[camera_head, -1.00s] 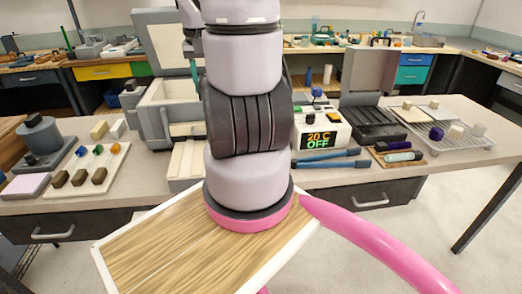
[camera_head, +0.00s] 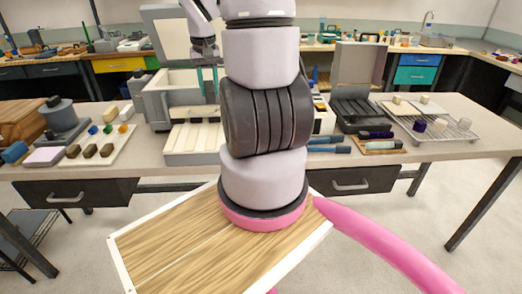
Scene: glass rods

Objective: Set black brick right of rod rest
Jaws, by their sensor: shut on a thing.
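My gripper (camera_head: 208,86) hangs with teal fingers pointing down in front of the open grey box at the back of the bench. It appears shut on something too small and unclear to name. A wooden rest (camera_head: 382,148) with dark and pale blue rods on it lies on the right of the bench, far to the right of my gripper. I cannot make out a clearly black brick. Several dark brown blocks (camera_head: 90,151) lie on a pale board at the left.
The grey box (camera_head: 157,108) has its lid up, with a cream ridged shelf (camera_head: 190,143) before it. A wire rack (camera_head: 448,131) and an open dark case (camera_head: 357,112) stand at the right. My arm hides the bench's middle.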

